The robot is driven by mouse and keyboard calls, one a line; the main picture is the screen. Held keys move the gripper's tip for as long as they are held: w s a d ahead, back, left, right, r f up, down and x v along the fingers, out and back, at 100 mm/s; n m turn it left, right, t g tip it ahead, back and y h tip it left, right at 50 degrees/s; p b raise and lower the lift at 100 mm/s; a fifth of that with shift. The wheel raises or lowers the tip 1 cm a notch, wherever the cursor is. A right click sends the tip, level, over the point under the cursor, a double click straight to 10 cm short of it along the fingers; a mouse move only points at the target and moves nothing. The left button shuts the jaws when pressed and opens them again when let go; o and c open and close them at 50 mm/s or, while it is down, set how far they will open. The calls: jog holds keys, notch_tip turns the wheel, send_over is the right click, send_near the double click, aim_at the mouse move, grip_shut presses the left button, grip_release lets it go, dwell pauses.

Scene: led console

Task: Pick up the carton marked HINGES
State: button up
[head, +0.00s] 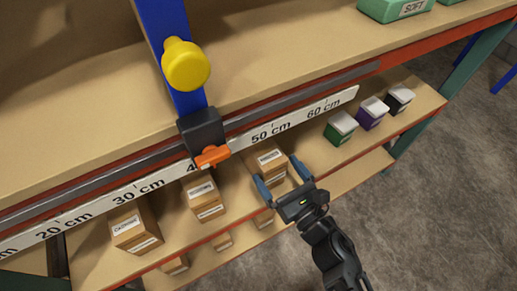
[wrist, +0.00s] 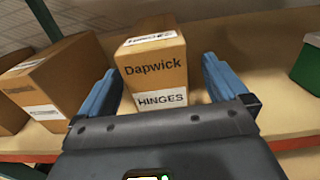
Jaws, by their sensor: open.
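The carton marked HINGES (wrist: 154,74) is a brown box with "Dapwick" printed above a white HINGES label, standing upright on a wooden shelf. In the head view the same carton (head: 271,158) stands below the 50 cm mark of the ruler. My gripper (head: 281,181) is open, with its blue fingers at the carton's left and right front sides. In the wrist view my gripper (wrist: 163,85) has one finger on each side of the carton, with visible gaps. The carton's lower front edge is hidden by the gripper body.
Another brown carton (head: 203,197) stands to the left, and a carton (head: 133,228) farther left. Green (head: 340,128), purple (head: 373,112) and black (head: 399,98) boxes stand to the right. A ruler rail (head: 272,128) with an orange-tipped slider (head: 212,156) runs above. More cartons sit on a lower shelf.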

aim_at(265, 157)
jog(key=x, duration=0.5)
jog(key=shift+w+a+f, duration=0.15)
jog(key=shift+w+a, duration=0.05)
jog(key=shift+a, duration=0.2)
jog(key=shift+c, duration=0.2)
jog(key=c, duration=1.8)
